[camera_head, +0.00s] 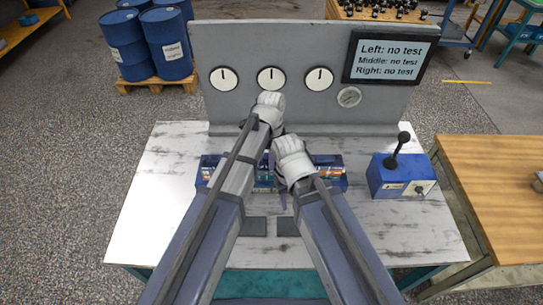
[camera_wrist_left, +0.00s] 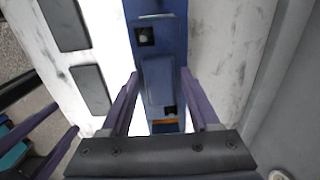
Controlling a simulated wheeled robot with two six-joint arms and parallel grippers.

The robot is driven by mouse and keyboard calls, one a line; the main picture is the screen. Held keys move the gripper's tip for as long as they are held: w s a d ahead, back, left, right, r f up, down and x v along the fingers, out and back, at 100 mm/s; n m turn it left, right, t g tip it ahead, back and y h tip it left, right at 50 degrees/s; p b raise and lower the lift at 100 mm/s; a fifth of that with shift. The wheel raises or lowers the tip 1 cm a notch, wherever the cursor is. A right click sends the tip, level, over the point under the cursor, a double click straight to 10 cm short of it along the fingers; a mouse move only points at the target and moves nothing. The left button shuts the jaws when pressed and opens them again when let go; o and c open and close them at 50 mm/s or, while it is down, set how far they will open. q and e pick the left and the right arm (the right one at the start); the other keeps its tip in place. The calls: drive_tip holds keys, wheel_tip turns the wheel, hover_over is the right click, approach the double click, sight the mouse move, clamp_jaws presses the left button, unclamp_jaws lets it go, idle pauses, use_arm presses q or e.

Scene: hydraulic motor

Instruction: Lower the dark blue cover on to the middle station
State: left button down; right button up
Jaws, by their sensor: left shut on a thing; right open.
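The blue base with the stations (camera_head: 332,182) lies across the table behind my arms; its middle is largely hidden in the head view. In the left wrist view the base (camera_wrist_left: 144,14) runs up the picture, with square openings showing. My left gripper (camera_wrist_left: 160,88) is shut on the dark blue cover (camera_wrist_left: 157,80), one purple finger on each side, over the base. I cannot tell whether the cover touches the middle station. In the head view my left gripper (camera_head: 268,118) is the higher one, its fingers hidden. My right gripper (camera_head: 276,178) is open beside the base's middle.
A grey panel with gauges and a screen (camera_head: 391,58) reading "no test" for all three stations stands behind. A blue lever box (camera_head: 402,178) is at the right. Dark pads (camera_head: 254,227) lie in front. The table's left side (camera_head: 160,190) is clear.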

use_arm(q)
drive_tip(key=shift+f+b, duration=0.4)
drive_tip(key=shift+f, duration=0.05)
drive_tip(key=shift+c, duration=0.2)
unclamp_jaws()
wheel_tip(320, 180, up, 8)
drive_tip(key=p, duration=0.7)
drive_tip(key=shift+f+p, duration=0.1)
drive_tip(key=shift+p, duration=0.3)
